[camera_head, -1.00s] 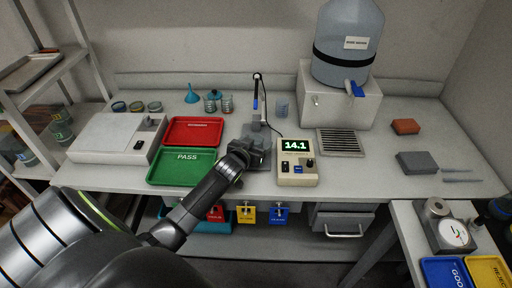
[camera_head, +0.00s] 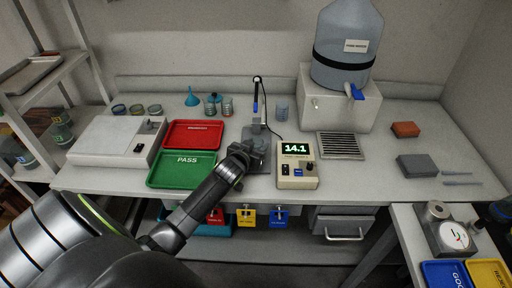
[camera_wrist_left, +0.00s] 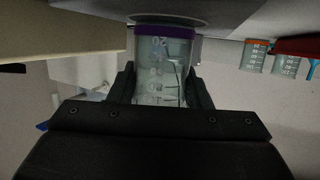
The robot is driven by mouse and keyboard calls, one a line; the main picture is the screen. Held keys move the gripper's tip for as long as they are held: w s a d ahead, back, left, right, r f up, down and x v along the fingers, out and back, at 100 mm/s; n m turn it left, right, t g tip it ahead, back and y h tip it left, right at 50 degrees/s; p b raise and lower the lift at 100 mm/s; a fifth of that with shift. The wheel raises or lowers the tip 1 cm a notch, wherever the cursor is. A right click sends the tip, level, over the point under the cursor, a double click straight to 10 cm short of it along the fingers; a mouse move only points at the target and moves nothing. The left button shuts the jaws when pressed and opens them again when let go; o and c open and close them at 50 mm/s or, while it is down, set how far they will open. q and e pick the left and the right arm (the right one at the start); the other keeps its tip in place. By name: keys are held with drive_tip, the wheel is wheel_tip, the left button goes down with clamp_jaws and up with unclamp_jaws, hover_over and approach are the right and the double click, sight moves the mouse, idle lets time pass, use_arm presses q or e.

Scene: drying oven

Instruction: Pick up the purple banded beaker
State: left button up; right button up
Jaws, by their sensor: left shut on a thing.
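The purple banded beaker (camera_wrist_left: 163,65) is clear, with white markings and a purple band at its upper end in the left wrist view. My left gripper (camera_wrist_left: 160,88) is shut on it, with one black finger on each side. In the head view my left gripper (camera_head: 240,157) is in front of the grey stand beside the meter, and I cannot make out the beaker there. A round grey plate (camera_wrist_left: 170,20) lies close to the banded end; I cannot tell whether they touch. My right gripper is not in view.
The meter (camera_head: 297,165) reading 14.1 stands just right of the gripper. A green PASS tray (camera_head: 180,170) and a red tray (camera_head: 193,134) lie to the left. Other small beakers (camera_head: 227,106) stand behind. A water jug (camera_head: 347,45) stands at the back right.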

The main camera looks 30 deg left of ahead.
use_arm(q)
wheel_tip(320, 180, up, 18)
drive_tip(key=b, duration=0.1)
idle(1.0)
drive_tip(key=s+d+r+m+h, duration=0.1)
drive_tip(key=s+d+r, duration=0.2)
drive_tip(key=d, duration=0.6)
drive_tip(key=s+d+r+h, duration=0.1)
drive_tip(key=s+d+r, duration=0.3)
drive_tip(key=s+d, duration=0.3)
drive_tip(key=shift+d+r+m, duration=0.3)
drive_tip(key=shift+d+m, duration=0.1)
drive_tip(key=shift+d, duration=0.75)
